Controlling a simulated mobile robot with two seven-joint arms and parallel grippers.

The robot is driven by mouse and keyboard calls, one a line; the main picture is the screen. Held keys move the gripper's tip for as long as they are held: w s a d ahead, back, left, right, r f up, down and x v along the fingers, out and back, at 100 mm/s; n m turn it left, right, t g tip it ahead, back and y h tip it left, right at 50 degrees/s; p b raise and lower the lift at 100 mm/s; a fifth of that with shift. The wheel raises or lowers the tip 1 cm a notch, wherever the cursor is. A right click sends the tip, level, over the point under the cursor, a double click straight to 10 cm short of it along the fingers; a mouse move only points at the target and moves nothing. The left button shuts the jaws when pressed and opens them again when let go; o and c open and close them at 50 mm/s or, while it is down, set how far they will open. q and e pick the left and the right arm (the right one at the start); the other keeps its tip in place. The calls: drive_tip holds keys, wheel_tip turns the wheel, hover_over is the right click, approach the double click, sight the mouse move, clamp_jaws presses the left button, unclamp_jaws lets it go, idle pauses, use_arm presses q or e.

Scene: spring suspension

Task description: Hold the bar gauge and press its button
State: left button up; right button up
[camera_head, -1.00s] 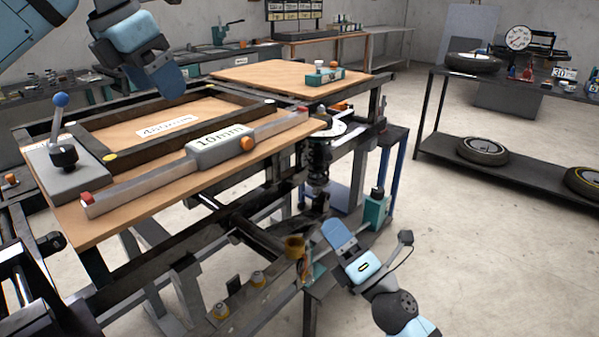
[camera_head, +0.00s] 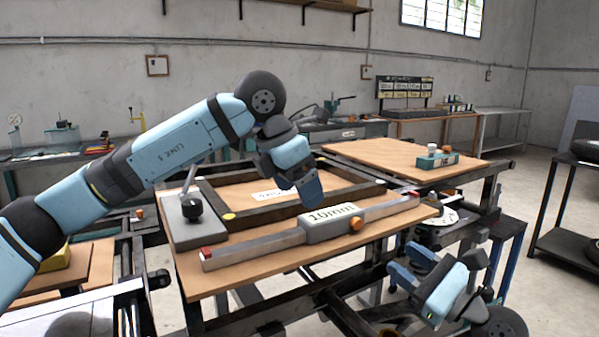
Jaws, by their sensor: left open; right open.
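The bar gauge (camera_head: 265,243) is a long grey bar lying across the front of the wooden table top, with red ends. Its grey middle block (camera_head: 325,229) is labelled 10mm. My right gripper (camera_head: 407,264) is open and empty in front of the table, below and right of the button.
A dark rectangular frame (camera_head: 222,203) lies on the table behind the gauge. A second wooden table (camera_head: 385,157) bears a teal block (camera_head: 436,160). A dark shelf (camera_head: 562,215) stands at right.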

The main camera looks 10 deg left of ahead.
sight(311, 218)
use_arm(q)
drive_tip(key=x, duration=0.7)
drive_tip(key=shift+w+d+f, duration=0.1)
drive_tip(key=shift+f, duration=0.15)
drive_tip(key=c, duration=1.1)
